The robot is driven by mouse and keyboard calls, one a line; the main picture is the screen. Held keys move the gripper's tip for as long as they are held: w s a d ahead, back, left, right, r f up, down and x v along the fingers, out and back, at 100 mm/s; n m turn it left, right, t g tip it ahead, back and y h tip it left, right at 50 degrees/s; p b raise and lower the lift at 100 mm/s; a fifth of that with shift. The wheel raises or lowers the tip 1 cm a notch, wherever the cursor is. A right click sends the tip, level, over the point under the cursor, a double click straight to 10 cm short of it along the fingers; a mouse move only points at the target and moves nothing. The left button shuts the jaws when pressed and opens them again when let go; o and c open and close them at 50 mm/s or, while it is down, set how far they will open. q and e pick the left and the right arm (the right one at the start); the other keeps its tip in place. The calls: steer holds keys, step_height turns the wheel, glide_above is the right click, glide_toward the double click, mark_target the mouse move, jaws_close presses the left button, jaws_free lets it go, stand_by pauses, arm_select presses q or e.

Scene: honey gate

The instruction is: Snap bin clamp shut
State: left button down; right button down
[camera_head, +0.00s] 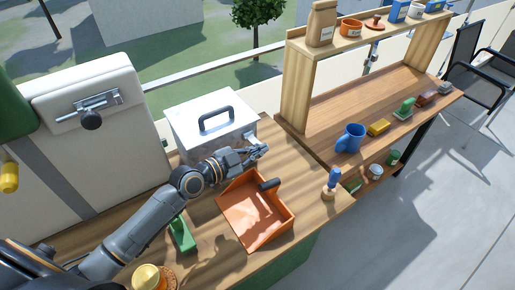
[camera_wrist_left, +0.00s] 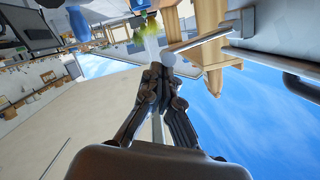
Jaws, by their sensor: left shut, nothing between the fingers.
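A white lidded bin (camera_head: 205,112) with a dark handle (camera_head: 216,119) stands on the wooden bench. My left gripper (camera_head: 258,151) is shut and empty just in front of the bin's right front corner. In the left wrist view its fingertips (camera_wrist_left: 160,75) meet close to a pale round knob (camera_wrist_left: 168,58). A metal lever (camera_wrist_left: 205,40) runs from the knob toward the white bin wall (camera_wrist_left: 275,25); it looks like the bin clamp. I cannot tell whether the fingers touch the knob. In the head view the clamp is small and mostly hidden by the gripper.
An orange tray (camera_head: 240,232) with a dark grip lies below my left gripper. A green object (camera_head: 182,236) lies left of it. A cream tank (camera_head: 95,150) with a metal latch stands at left.

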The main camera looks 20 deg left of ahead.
arm_select(q)
step_height(320, 180, down, 8)
steer(key=m+t+b, duration=0.2)
steer(key=m+b, duration=0.5)
steer(key=b, duration=0.1)
steer(key=shift+y, duration=0.4)
